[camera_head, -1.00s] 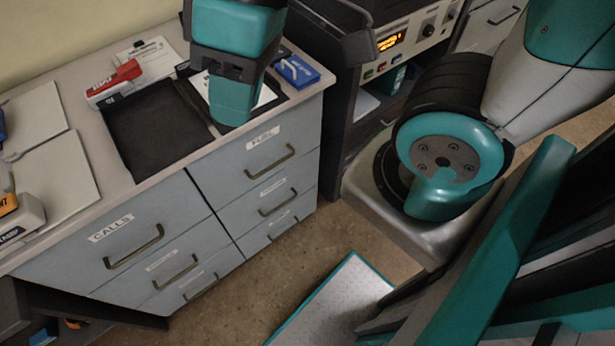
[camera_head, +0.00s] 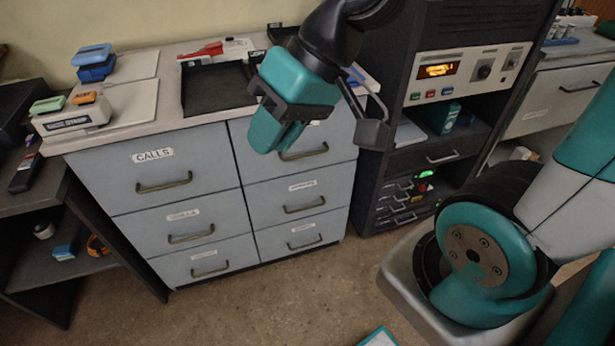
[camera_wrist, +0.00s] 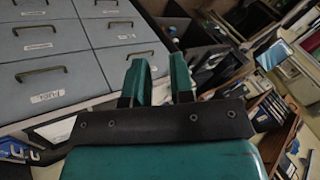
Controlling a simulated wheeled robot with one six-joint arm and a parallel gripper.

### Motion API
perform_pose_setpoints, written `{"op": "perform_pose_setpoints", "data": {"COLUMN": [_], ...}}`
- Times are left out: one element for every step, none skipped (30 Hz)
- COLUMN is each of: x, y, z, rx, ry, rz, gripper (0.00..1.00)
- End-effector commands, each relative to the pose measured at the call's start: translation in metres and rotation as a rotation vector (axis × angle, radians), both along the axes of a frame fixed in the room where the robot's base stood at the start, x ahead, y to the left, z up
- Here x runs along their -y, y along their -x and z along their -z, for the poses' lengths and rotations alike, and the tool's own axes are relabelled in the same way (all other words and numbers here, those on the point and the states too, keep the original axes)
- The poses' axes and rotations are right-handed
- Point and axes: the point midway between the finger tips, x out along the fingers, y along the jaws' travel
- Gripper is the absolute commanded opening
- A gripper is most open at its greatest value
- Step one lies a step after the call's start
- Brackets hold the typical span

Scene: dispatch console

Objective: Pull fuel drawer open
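The fuel drawer (camera_head: 333,140) is the top right drawer of the grey-blue cabinet, and its front sits flush with the others. Its dark bar handle (camera_head: 303,152) shows just right of my gripper, which hides most of its label. In the wrist view, the drawer (camera_wrist: 72,76) appears upside down at the left, with its FUEL label readable. My gripper (camera_head: 275,138) hangs in front of the cabinet near the column divide. In the wrist view, the fingers (camera_wrist: 158,82) are apart with nothing between them, clear of the handle.
The CALLS drawer (camera_head: 150,178) is closed at left, with other closed drawers below. A black tray (camera_head: 215,90) and a red stapler-like item (camera_head: 200,50) lie on the countertop. A dark equipment rack (camera_head: 380,120) stands right of the cabinet.

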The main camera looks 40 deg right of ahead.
Motion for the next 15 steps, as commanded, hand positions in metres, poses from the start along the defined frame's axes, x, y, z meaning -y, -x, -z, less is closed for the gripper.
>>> {"op": "perform_pose_setpoints", "data": {"x": [0.007, 0.01, 0.015, 0.019, 0.024, 0.03, 0.036, 0.041, 0.05, 0.056, 0.063, 0.073, 0.081, 0.089, 0.1], "y": [-0.012, -0.019, -0.028, -0.034, -0.041, -0.049, -0.055, -0.062, -0.069, -0.075, -0.081, -0.088, -0.093, -0.098, -0.104], "z": [0.044, 0.056, 0.07, 0.081, 0.092, 0.106, 0.116, 0.127, 0.141, 0.151, 0.161, 0.175, 0.185, 0.195, 0.208], "rx": [0.002, 0.005, 0.008, 0.012, 0.014, 0.02, 0.025, 0.029, 0.035, 0.04, 0.046, 0.056, 0.062, 0.069, 0.079], "ry": [-0.039, -0.063, -0.097, -0.121, -0.147, -0.182, -0.208, -0.235, -0.271, -0.298, -0.326, -0.364, -0.393, -0.421, -0.461], "rz": [0.074, 0.116, 0.17, 0.212, 0.253, 0.31, 0.352, 0.394, 0.45, 0.493, 0.536, 0.592, 0.634, 0.677, 0.733], "gripper": [0.22, 0.22, 0.22, 0.22, 0.22, 0.22, 0.22, 0.22, 0.22, 0.22, 0.22, 0.22, 0.22, 0.22, 0.22]}}
